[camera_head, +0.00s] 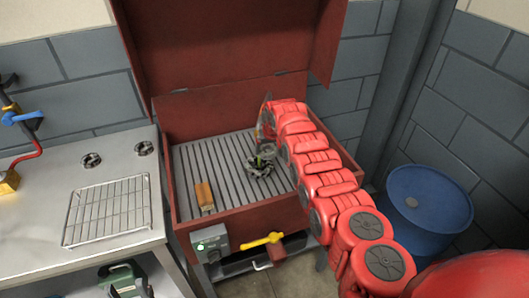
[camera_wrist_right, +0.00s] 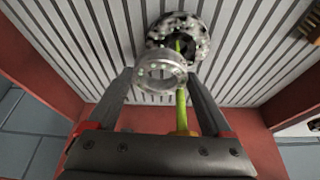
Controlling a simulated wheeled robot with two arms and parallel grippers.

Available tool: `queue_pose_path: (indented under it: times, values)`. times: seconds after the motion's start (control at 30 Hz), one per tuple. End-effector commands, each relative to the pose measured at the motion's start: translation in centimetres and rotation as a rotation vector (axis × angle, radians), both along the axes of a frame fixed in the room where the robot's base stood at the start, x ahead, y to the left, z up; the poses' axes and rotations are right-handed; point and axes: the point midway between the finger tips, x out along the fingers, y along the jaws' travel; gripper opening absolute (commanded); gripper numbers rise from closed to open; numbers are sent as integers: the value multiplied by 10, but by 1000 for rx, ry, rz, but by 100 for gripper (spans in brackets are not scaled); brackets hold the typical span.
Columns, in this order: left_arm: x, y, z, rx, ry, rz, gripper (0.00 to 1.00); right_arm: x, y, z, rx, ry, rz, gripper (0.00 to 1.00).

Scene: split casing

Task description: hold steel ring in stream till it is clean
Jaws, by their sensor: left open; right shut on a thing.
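My right gripper (camera_wrist_right: 160,78) is shut on a steel ring (camera_wrist_right: 150,74), a pale grey ring with small holes that sits between the fingertips. The ring's visible face looks mostly silver, with some speckling. A yellow-green stream (camera_wrist_right: 181,108) runs from a brass nozzle (camera_wrist_right: 184,133) close by the ring's right side; I cannot tell how much of it hits the ring. Behind it, a dark speckled round part (camera_wrist_right: 200,30) is over the slats. In the head view the right gripper (camera_head: 263,150) is partly hidden by its arm. My left gripper (camera_head: 127,289) is open at the bottom edge.
The red wash basin (camera_head: 183,214) has its lid (camera_head: 220,45) up and a slatted floor (camera_head: 225,150). A wooden-handled brush (camera_head: 204,196) lies inside. A yellow valve handle (camera_head: 262,240) is on the front. A wire rack (camera_head: 108,210) is on the left bench; a blue drum (camera_head: 425,205) stands right.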

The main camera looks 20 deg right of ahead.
Motion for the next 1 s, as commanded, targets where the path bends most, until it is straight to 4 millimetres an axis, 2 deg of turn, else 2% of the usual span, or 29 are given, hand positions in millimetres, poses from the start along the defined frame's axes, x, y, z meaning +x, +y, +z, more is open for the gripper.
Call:
queue_pose_path:
  times: [0.4,1.0]
  values:
    - [0,0,2,0,0,0,50,1,11,1,-1,-3,0,0]
    - [0,0,-3,0,0,0,50,1,-1,2,-1,-4,1,0]
